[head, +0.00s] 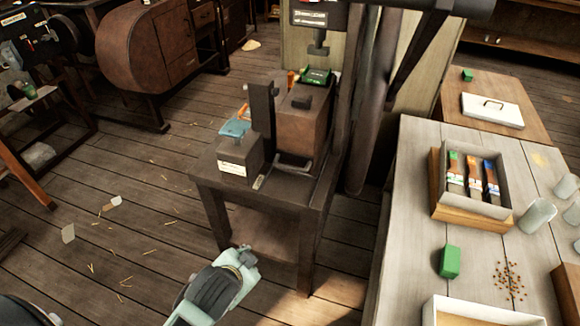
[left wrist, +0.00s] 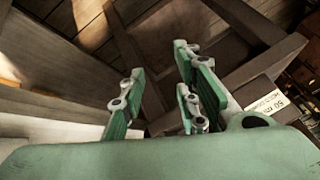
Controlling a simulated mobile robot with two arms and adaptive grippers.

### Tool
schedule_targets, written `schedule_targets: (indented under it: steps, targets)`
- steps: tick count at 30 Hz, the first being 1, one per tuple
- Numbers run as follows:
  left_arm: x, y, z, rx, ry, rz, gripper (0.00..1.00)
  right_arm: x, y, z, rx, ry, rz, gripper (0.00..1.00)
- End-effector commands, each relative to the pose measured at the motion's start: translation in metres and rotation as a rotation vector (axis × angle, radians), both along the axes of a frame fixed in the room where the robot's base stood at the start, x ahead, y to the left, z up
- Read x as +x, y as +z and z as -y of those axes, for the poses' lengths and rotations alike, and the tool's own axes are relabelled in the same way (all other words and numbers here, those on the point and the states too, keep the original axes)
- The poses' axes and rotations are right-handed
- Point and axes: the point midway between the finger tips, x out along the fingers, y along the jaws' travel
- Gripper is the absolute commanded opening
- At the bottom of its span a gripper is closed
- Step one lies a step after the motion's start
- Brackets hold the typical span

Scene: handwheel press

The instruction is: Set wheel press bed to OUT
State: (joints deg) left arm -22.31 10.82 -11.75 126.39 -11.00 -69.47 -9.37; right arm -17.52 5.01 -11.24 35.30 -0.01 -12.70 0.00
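The press stands in the middle of the head view on a dark table (head: 262,192). Its ram (head: 318,45) hangs under a labelled head (head: 318,14), above a brown block (head: 302,118) with a dark knob. A dark plate (head: 296,164) shows under the block; I cannot tell whether this is the bed or how it is set. A dark box with a white label (head: 232,168) sits at the table's front left; a label (left wrist: 268,106) also shows in the left wrist view. My left gripper (head: 241,262) is in front of the table, apart from the press. Its fingers (left wrist: 158,95) are open and empty. My right gripper is out of view.
A pale worktable (head: 412,215) stands close on the right, holding a box of coloured packets (head: 470,178), a green block (head: 450,262), glass jars (head: 536,214) and a white tray (head: 480,310). A dark column (head: 362,130) rises beside the press. The floor to the left is mostly clear.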

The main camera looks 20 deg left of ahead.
Motion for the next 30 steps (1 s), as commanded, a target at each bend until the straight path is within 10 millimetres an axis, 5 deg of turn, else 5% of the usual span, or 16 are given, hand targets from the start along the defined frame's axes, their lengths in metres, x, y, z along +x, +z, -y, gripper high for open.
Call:
schedule_targets:
  steps: [15,21,30]
  targets:
    - [0.188,0.074,0.01,0.674,-0.552,0.522,0.29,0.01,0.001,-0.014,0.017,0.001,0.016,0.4]
    - [0.217,0.087,0.022,0.838,-0.693,0.611,0.29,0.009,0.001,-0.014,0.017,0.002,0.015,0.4]
    - [0.252,0.081,0.025,0.851,-0.703,0.62,0.29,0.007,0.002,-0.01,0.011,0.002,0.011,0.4]
